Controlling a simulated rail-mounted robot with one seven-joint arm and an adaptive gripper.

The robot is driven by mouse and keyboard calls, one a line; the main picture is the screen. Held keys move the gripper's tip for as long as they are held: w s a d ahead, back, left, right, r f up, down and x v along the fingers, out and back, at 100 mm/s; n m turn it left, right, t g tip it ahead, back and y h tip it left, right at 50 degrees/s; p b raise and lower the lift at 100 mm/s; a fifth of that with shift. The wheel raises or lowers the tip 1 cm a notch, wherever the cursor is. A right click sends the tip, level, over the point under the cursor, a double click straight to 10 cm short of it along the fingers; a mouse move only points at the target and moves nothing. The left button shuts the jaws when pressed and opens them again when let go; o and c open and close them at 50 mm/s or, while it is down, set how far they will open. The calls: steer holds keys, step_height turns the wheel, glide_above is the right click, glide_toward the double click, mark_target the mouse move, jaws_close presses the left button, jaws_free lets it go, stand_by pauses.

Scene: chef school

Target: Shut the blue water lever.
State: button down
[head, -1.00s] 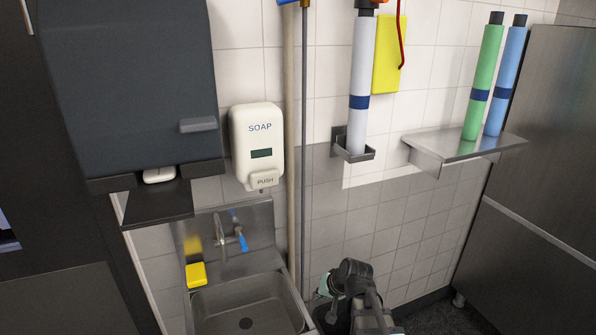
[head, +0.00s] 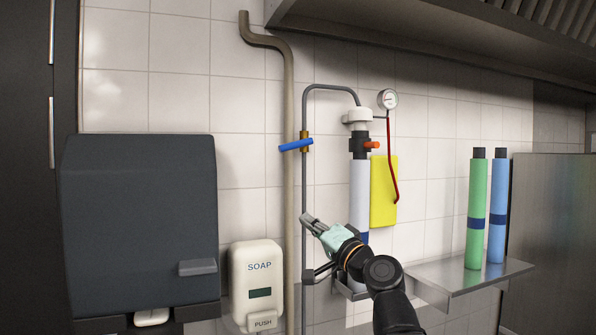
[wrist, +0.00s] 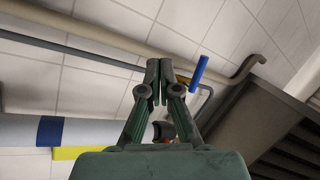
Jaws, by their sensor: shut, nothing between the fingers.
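The blue water lever (head: 296,145) sits on a brass valve (head: 304,141) on the thin grey pipe. It lies nearly level, crosswise to the upright pipe, its longer end to the left. It also shows in the wrist view (wrist: 199,73), just right of my fingertips. My gripper (head: 307,219) is below the lever in the head view, pointing up and left, apart from it. In the wrist view, the fingertips (wrist: 152,80) are together and empty. They partly overlap the brass valve in that view.
A thick beige pipe (head: 290,190) runs just left of the thin pipe. The white filter cylinder (head: 359,190), pressure gauge (head: 388,99) and yellow panel (head: 383,195) are to the right. A dark dispenser (head: 140,225) and soap dispenser (head: 257,285) are at the lower left.

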step_height(320, 180, up, 5)
steer(key=s+m+t, duration=0.1)
steer(key=s, duration=0.1)
steer(key=m+t+p, duration=0.3)
steer(key=m+p, duration=0.1)
steer(key=p, duration=0.1)
glide_toward(293, 148)
steer(key=x, duration=0.6)
steer(key=shift+s+d+r, duration=0.1)
steer(key=shift+r, duration=0.05)
steer(key=shift+w+a+r+h+p, duration=0.3)
steer(key=shift+w+h, duration=0.1)
steer(key=shift+w, duration=0.15)
steer(key=shift+a, duration=0.1)
